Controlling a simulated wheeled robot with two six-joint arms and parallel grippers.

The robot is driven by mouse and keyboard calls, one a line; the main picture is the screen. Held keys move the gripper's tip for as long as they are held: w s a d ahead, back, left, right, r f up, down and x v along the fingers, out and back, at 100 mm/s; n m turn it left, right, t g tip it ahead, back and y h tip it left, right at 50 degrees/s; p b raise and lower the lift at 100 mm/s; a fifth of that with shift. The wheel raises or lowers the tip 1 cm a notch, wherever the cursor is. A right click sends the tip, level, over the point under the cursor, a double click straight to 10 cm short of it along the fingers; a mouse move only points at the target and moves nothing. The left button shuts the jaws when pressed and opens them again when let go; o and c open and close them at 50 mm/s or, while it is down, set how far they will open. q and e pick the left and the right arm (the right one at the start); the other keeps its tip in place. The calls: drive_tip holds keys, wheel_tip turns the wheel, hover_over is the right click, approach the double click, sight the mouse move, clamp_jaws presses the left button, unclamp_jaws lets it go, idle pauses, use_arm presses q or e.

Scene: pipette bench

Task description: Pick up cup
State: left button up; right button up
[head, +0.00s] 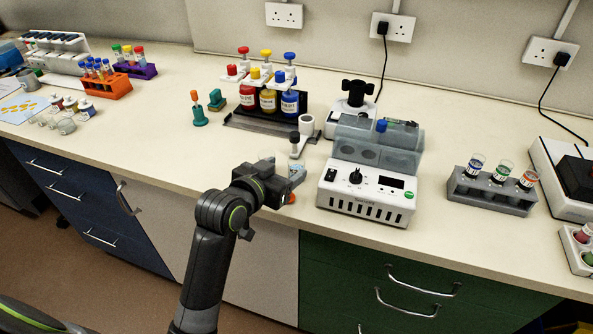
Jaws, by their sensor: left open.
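My left gripper (290,182) is over the front edge of the bench, left of the white box-shaped device. It is open. A small pale, partly clear thing (296,170) shows right at its fingers; it may be a cup, but the gripper hides most of it and I cannot tell whether they touch. A grey mug-like cup (28,80) stands at the far left. Small clear cups (66,126) stand near the front edge on the left. My right gripper is not in view.
The white device (367,195) stands close on the right of my left gripper. A small white-and-black stand (295,146) is just behind. Red, yellow and blue bottles (267,100) stand farther back. A grey vial rack (490,192) is on the right. The bench left of my gripper is clear.

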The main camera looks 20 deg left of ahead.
sight(300, 159)
use_arm(q)
drive_tip(key=shift+f+p+x, duration=0.1)
drive_tip(key=shift+p+x, duration=0.05)
drive_tip(key=shift+x, duration=1.55)
drive_tip(key=shift+f+p+x, duration=0.15)
drive_tip(key=shift+x, duration=1.55)
drive_tip(key=shift+s, duration=0.1)
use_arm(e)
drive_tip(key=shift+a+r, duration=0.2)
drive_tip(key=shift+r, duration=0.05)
